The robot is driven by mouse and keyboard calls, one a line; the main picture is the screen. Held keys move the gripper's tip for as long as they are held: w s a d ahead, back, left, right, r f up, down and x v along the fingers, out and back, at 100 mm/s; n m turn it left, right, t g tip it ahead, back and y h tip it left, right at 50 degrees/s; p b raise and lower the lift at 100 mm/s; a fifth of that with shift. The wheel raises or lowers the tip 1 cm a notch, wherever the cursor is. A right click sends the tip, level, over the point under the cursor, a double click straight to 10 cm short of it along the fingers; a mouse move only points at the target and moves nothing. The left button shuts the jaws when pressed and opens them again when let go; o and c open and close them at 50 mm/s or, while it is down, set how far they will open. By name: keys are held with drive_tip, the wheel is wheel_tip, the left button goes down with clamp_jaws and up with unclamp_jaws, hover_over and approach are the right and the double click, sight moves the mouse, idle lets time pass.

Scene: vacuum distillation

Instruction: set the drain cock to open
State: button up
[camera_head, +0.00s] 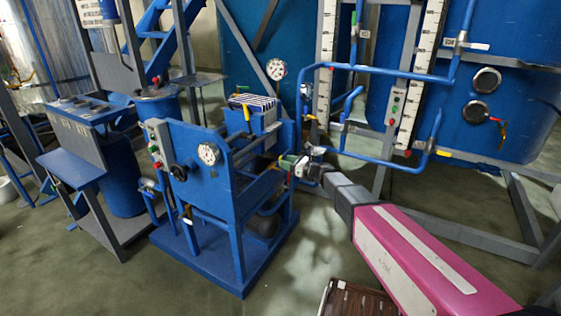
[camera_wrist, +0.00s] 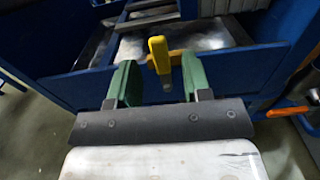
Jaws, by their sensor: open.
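In the wrist view, a yellow lever handle (camera_wrist: 158,48), which looks like the drain cock, stands in front of the blue frame. A brass-coloured part (camera_wrist: 176,60) lies across behind it, and a small metal end shows below it. My gripper (camera_wrist: 160,78) is open, with one green finger on each side of the lever. Gaps show between the lever and both fingers; I cannot tell how deep the lever sits between them. In the head view, my gripper (camera_head: 294,163) is at the right side of the blue machine (camera_head: 226,185), and the lever there is mostly hidden.
The machine carries a round gauge (camera_head: 208,153) and a black handwheel (camera_head: 179,172). Blue pipes (camera_head: 385,71) and a large blue tank (camera_head: 515,75) stand behind my arm. An orange-handled part (camera_wrist: 287,111) is at the right in the wrist view. Floor is clear before the machine.

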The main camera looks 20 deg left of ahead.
drive_tip(key=shift+w+a, duration=0.15)
drive_tip(key=shift+a, duration=0.8)
drive_tip(key=shift+w+a, duration=0.15)
drive_tip(key=shift+a, duration=0.75)
drive_tip(key=shift+c, duration=0.3)
clamp_jaws()
drive_tip(key=shift+w, duration=0.1)
drive_tip(key=w+f+m, duration=0.5)
drive_tip(key=m, duration=1.2)
drive_tip(key=shift+w+d+f, duration=0.15)
drive_tip(key=shift+w+d, duration=0.05)
drive_tip(key=shift+d, duration=0.25)
drive_tip(key=shift+m, duration=0.3)
